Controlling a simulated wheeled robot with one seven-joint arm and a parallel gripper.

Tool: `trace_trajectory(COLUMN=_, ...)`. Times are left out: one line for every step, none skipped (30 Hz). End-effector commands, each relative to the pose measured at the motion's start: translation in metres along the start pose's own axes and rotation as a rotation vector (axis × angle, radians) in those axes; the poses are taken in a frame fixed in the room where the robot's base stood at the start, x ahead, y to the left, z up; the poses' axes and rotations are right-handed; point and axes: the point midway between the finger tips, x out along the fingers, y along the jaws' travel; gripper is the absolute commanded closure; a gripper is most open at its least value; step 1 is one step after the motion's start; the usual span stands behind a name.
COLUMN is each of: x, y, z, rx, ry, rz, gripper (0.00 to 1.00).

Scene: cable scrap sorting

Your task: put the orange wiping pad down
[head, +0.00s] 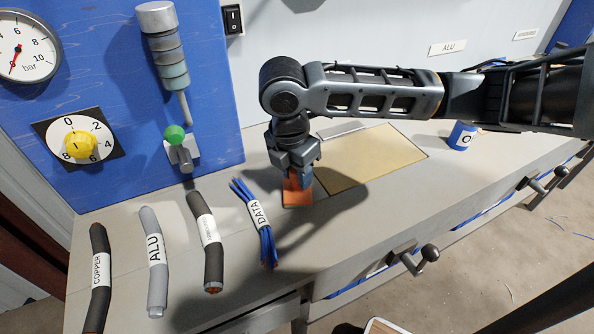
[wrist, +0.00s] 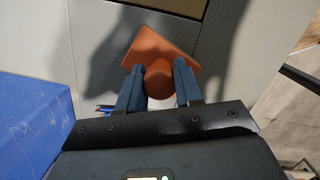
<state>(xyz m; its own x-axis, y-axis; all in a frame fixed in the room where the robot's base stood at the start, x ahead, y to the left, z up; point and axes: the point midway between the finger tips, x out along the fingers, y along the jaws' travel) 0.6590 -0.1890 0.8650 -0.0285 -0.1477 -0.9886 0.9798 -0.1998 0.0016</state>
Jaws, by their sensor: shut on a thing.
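The orange wiping pad (head: 297,197) is at the workbench surface, just left of the tan panel. My gripper (head: 293,172) is above it with its fingers pointing down. In the wrist view the pad is a flat orange square (wrist: 170,48) with a round knob (wrist: 158,78) on it. My gripper's two blue fingers (wrist: 159,88) are shut on the knob, one on each side. The pad looks to be at or very near the bench top; I cannot tell whether it touches.
A blue cable bundle marked DATA (head: 258,220) lies close left of the pad. Dark, ALU and COPPER (head: 98,275) cables lie farther left. A tan panel (head: 375,158) is set in the bench (head: 330,232) to the right. A blue cup (head: 462,136) stands beyond it. The front bench is clear.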

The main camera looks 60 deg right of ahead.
Motion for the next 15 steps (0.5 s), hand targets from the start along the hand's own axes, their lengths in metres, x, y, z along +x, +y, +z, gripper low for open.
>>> trace_trajectory(x=0.0003, y=0.0000, z=0.0000, rx=0.000, ry=0.000, rz=0.000, gripper=0.90)
trace_trajectory(x=0.0011, y=-0.0001, z=-0.0001, rx=0.000, ry=0.000, rz=0.000, gripper=0.90)
trace_trajectory(x=0.0024, y=-0.0001, z=-0.0003, rx=0.000, ry=0.000, rz=0.000, gripper=0.90)
trace_trajectory(x=0.0034, y=-0.0001, z=-0.0004, rx=0.000, ry=0.000, rz=0.000, gripper=0.90)
trace_trajectory(x=0.0042, y=-0.0001, z=-0.0006, rx=0.000, ry=0.000, rz=0.000, gripper=0.90)
trace_trajectory(x=0.0030, y=-0.0001, z=-0.0003, rx=0.000, ry=0.000, rz=0.000, gripper=0.61)
trace_trajectory(x=0.0028, y=-0.0001, z=-0.0003, rx=0.000, ry=0.000, rz=0.000, gripper=0.58)
trace_trajectory(x=0.0029, y=-0.0001, z=-0.0003, rx=0.000, ry=0.000, rz=0.000, gripper=0.56)
trace_trajectory(x=0.0028, y=-0.0001, z=-0.0003, rx=0.000, ry=0.000, rz=0.000, gripper=0.52)
trace_trajectory(x=0.0028, y=-0.0001, z=-0.0003, rx=0.000, ry=0.000, rz=0.000, gripper=0.49)
trace_trajectory(x=0.0028, y=-0.0001, z=-0.0003, rx=0.000, ry=0.000, rz=0.000, gripper=0.46)
trace_trajectory(x=0.0028, y=-0.0001, z=-0.0003, rx=0.000, ry=0.000, rz=0.000, gripper=0.42)
trace_trajectory(x=0.0028, y=-0.0001, z=-0.0003, rx=0.000, ry=0.000, rz=0.000, gripper=0.40)
trace_trajectory(x=0.0028, y=-0.0001, z=-0.0002, rx=0.000, ry=0.000, rz=0.000, gripper=0.40)
trace_trajectory(x=0.0027, y=-0.0001, z=-0.0003, rx=0.000, ry=0.000, rz=0.000, gripper=0.40)
